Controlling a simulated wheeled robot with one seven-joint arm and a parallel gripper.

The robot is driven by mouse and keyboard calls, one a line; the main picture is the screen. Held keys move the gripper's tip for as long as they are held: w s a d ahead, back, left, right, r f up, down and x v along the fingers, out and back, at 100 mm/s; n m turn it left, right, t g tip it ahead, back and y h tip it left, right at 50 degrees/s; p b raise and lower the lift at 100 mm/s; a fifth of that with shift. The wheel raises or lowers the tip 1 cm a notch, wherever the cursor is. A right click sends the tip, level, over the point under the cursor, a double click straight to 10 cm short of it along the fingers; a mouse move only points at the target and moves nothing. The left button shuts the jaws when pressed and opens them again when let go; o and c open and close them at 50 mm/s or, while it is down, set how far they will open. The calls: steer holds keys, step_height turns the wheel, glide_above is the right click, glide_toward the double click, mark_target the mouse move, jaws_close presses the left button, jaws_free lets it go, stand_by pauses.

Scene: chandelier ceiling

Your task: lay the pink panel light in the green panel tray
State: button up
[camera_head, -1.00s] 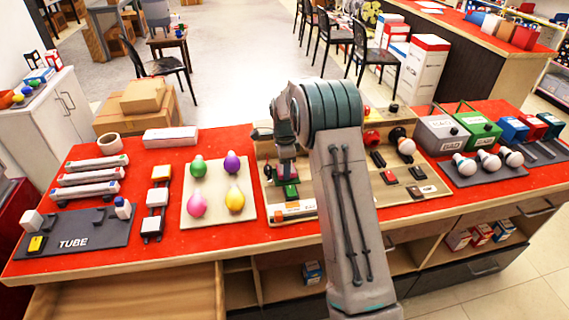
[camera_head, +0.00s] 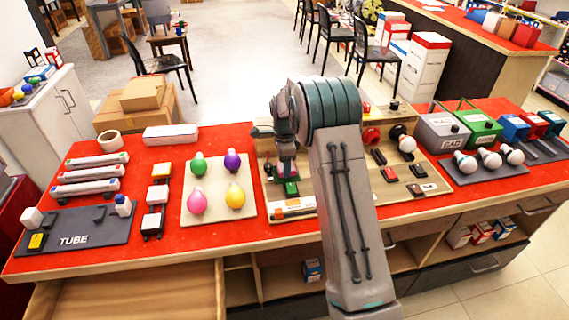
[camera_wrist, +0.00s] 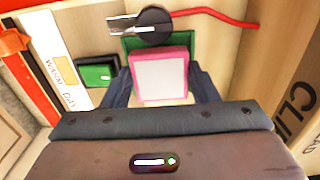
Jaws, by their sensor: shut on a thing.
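The pink panel light (camera_wrist: 160,78), a pink-rimmed square with a pale face, is between the dark fingers of my gripper (camera_wrist: 162,88) in the wrist view. My gripper is shut on it. A green piece, seemingly the green panel tray (camera_wrist: 130,44), shows just beyond and partly behind the panel light, mostly covered by it. I cannot tell whether the two touch. In the head view my gripper (camera_head: 287,172) points down over the left part of the wooden board.
A black knob (camera_wrist: 153,25) with a red cable (camera_wrist: 215,15) lies just beyond the panel light. A green switch (camera_wrist: 97,73) is to its left, and a cardboard box marked CLI (camera_wrist: 300,95) is at right. A bulb board (camera_head: 218,212) stands left of the wooden board.

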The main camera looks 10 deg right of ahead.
steer(key=shift+f+b, duration=0.3)
steer(key=shift+f, duration=0.2)
steer(key=o, duration=1.1)
steer(key=shift+c, duration=0.2)
steer(key=shift+r, duration=0.15)
